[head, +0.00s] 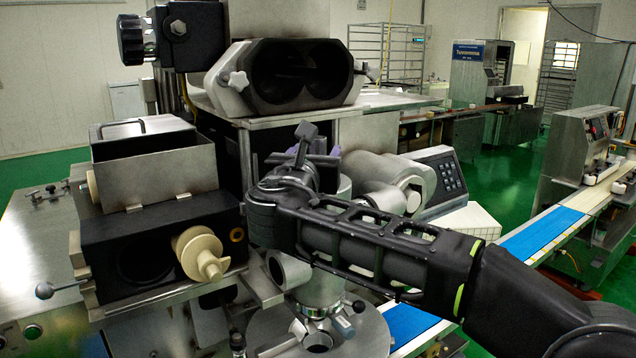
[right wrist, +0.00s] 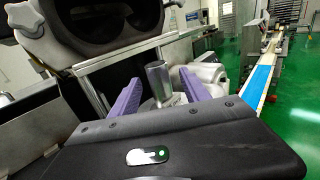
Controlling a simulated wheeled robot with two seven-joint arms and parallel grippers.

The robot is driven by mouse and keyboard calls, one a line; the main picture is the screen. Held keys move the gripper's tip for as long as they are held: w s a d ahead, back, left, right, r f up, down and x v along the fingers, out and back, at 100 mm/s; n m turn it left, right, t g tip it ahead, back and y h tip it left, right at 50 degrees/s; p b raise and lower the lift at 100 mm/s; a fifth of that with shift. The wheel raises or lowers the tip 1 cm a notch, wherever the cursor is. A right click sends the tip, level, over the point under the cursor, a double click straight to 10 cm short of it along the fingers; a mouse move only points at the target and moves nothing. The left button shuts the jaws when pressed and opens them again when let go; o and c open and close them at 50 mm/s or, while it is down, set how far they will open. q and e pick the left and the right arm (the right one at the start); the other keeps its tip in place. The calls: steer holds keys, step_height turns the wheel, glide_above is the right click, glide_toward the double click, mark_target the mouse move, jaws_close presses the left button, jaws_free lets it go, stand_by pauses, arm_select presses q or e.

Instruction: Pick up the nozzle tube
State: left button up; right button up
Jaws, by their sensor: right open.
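The nozzle tube (right wrist: 158,82) is an upright metal cylinder with a flared top in the right wrist view. My right gripper (right wrist: 160,78) is open, with one purple finger on each side of the tube and visible gaps between. I cannot tell how deep the tube sits between the fingers. In the head view my right gripper (head: 313,152) is mostly hidden by my own wrist, and the tube cannot be made out there. My left gripper is not in view.
The machine's twin-bore housing (head: 300,75) rises behind the gripper. A hopper box (head: 155,165) and a cream screw part (head: 200,254) are at the left. A keypad panel (head: 440,180) stands close on the right. A blue conveyor belt (head: 545,235) runs at the right.

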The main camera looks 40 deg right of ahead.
steer(key=shift+w+d, duration=0.15)
steer(key=shift+d, duration=0.05)
steer(key=p+x, duration=0.2)
steer(key=x, duration=0.2)
steer(key=shift+w+d, duration=0.2)
steer(key=shift+w, duration=0.1)
stand_by(0.3)
jaws_close()
stand_by(0.4)
stand_by(0.8)
